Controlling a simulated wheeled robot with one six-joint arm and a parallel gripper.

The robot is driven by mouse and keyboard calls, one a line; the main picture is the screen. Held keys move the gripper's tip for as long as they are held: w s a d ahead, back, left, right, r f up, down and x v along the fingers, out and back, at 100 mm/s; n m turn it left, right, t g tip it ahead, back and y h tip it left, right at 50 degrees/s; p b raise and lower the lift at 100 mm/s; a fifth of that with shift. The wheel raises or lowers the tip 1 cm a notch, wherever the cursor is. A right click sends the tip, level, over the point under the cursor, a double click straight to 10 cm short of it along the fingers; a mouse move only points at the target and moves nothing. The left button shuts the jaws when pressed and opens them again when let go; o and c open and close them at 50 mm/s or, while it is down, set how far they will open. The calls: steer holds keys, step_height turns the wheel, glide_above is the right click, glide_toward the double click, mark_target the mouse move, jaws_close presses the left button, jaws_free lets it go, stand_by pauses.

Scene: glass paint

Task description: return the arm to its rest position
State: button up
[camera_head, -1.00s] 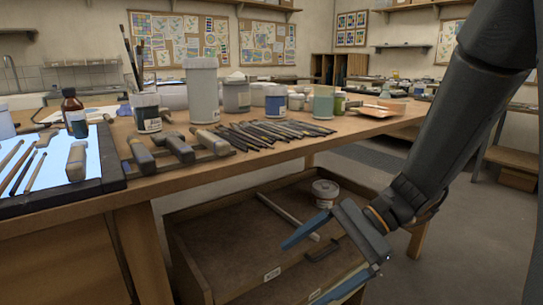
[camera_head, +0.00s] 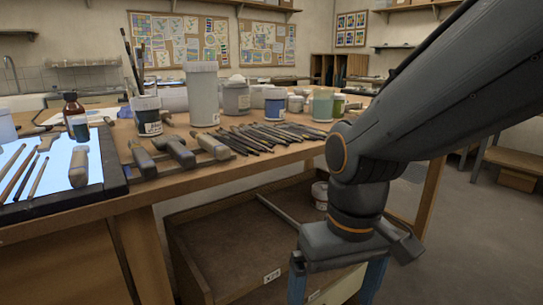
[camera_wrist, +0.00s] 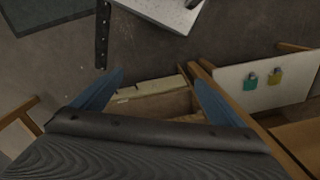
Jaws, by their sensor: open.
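My gripper (camera_head: 337,284) is at the lower middle of the head view, in front of the open drawer (camera_head: 195,262), with its blue fingers pointing down. In the wrist view my gripper (camera_wrist: 157,100) shows its two blue fingers spread apart with nothing between them. Part of the drawer (camera_wrist: 155,88) shows beyond the fingers. My arm comes in from the upper right of the head view and hides part of the drawer and of the bench's right end.
The wooden bench (camera_head: 200,178) holds a row of dark tools (camera_head: 262,138), several jars and a lit panel (camera_head: 60,172) with brushes. In the drawer lie a pale rod (camera_head: 277,209) and a white-lidded jar (camera_head: 319,190), partly hidden. Floor (camera_head: 470,240) is clear at right.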

steer(key=d+r+m+p, duration=0.3)
steer(key=d+r+p, duration=0.6)
steer(key=p, duration=0.9)
step_height(320, 180, up, 2)
steer(key=shift+s+d+r+h+p, duration=0.1)
steer(key=shift+s+d+h+p, duration=0.05)
steer(key=shift+d+h+p, duration=0.15)
